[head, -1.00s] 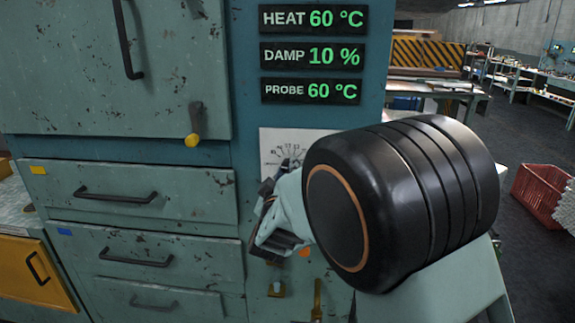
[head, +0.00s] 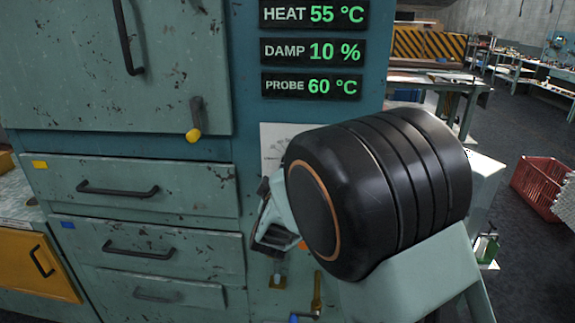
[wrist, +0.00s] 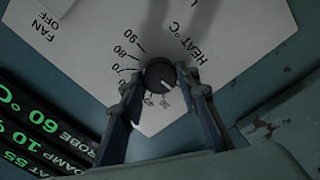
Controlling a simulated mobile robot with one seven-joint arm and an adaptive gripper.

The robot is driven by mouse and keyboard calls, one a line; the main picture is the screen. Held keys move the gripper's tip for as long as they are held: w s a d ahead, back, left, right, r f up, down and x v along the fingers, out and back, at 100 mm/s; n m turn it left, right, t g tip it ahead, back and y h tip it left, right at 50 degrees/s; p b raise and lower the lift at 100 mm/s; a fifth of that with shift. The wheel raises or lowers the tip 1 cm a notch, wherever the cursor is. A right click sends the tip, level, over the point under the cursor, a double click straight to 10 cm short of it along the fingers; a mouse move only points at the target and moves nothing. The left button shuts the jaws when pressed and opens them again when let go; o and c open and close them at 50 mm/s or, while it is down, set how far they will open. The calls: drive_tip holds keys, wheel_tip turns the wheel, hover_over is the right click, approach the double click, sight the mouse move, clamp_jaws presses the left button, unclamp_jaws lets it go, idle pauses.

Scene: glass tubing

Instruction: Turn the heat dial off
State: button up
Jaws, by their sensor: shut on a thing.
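The heat dial (wrist: 160,74) is a round dark knob on a white scale plate (wrist: 110,25) marked "HEAT °C", seen in the wrist view. My gripper (wrist: 163,84) is shut on the dial, one finger on each side. A short white mark shows on the knob's lower right. In the head view my gripper (head: 271,222) is at the panel, and my black wrist housing hides the dial and most of the plate. The heat display (head: 313,14) reads 55 °C.
The damp display (head: 313,51) reads 10 % and the probe display (head: 312,85) reads 60 °C. A yellow-tipped lever (head: 194,128) and drawers (head: 145,190) are left of my gripper. A red crate (head: 540,187) stands on the floor at right.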

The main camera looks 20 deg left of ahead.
drive_tip(key=o, duration=1.2)
drive_tip(key=shift+c, duration=0.2)
drive_tip(key=shift+s, duration=0.1)
drive_tip(key=v, duration=1.1)
drive_tip(key=shift+s, duration=0.4)
